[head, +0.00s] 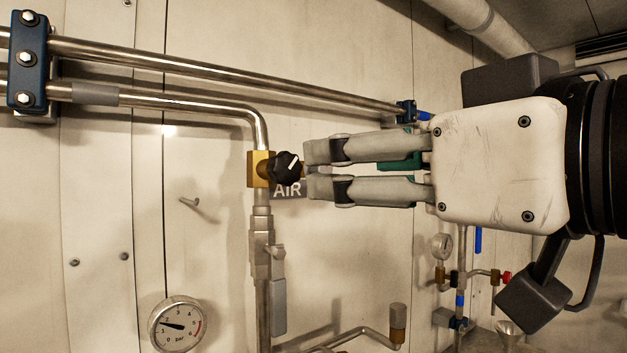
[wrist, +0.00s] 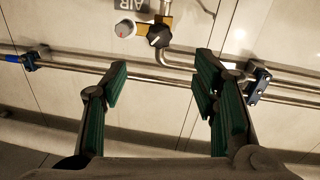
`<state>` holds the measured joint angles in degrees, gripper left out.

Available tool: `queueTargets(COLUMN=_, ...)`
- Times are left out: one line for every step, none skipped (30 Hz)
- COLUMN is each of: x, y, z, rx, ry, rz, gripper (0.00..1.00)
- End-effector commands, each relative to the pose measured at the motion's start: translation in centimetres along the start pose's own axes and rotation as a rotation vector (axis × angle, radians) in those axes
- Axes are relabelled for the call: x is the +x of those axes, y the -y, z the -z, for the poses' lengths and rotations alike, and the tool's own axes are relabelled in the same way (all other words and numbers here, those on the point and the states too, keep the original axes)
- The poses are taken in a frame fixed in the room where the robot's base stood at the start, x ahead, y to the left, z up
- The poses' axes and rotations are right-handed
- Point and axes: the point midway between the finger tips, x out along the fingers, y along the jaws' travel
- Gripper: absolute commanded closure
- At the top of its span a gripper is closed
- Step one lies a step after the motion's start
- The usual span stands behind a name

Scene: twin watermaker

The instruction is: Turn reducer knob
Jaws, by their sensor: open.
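The reducer knob (head: 287,168) is black and ribbed with a white pointer line, mounted on a brass body (head: 259,169) in the steel pipe. It also shows in the wrist view (wrist: 158,37), beyond my fingertips. My gripper (head: 312,169) comes in from the right in the head view, its fingertips just right of the knob. In the wrist view my gripper (wrist: 163,75) is open, with its green-padded fingers well apart and nothing between them. The knob appears above the gap between the fingertips. I see no contact with the knob.
An AIR label (head: 287,190) is behind the knob. Steel pipes (head: 200,64) run along the wall above, held by a blue clamp (head: 28,62). A pressure gauge (head: 177,325) is at lower left. A grey valve handle (head: 279,305) hangs below the knob.

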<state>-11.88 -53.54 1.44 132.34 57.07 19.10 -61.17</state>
Motion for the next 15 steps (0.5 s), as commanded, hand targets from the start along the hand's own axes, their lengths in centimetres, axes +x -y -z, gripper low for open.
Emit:
queueTargets(x=0.4, y=0.0, z=0.0, rx=-0.002, ry=0.000, rz=0.001, gripper=0.46)
queueTargets(x=0.7, y=0.0, z=0.0, rx=-0.002, ry=0.001, rz=0.002, gripper=0.46)
queueTargets(x=1.1, y=0.0, z=0.0, rx=0.000, ry=0.002, rz=0.002, gripper=0.46)
queueTargets(x=1.5, y=0.0, z=-0.1, rx=0.001, ry=0.002, rz=0.002, gripper=0.46)
queueTargets(x=1.9, y=0.0, z=-0.1, rx=0.000, ry=0.003, rz=0.003, gripper=0.46)
queueTargets(x=2.6, y=0.0, z=-0.2, rx=0.000, ry=0.005, rz=0.003, gripper=0.46)
queueTargets(x=3.1, y=0.0, z=-0.2, rx=0.002, ry=0.005, rz=0.003, gripper=0.46)
queueTargets(x=3.7, y=0.0, z=-0.2, rx=0.001, ry=0.006, rz=0.004, gripper=0.46)
queueTargets(x=4.4, y=0.0, z=-0.2, rx=0.001, ry=0.005, rz=0.003, gripper=0.46)
queueTargets(x=5.0, y=0.1, z=-0.2, rx=0.001, ry=0.006, rz=0.004, gripper=0.46)
queueTargets(x=5.5, y=0.1, z=-0.3, rx=0.000, ry=0.006, rz=0.004, gripper=0.46)
queueTargets(x=6.2, y=0.1, z=-0.3, rx=0.002, ry=0.006, rz=0.004, gripper=0.46)
queueTargets(x=6.8, y=0.1, z=-0.3, rx=0.000, ry=0.006, rz=0.004, gripper=0.46)
queueTargets(x=7.3, y=0.1, z=-0.3, rx=0.001, ry=0.006, rz=0.004, gripper=0.46)
queueTargets(x=8.0, y=0.1, z=-0.3, rx=0.001, ry=0.007, rz=0.004, gripper=0.46)
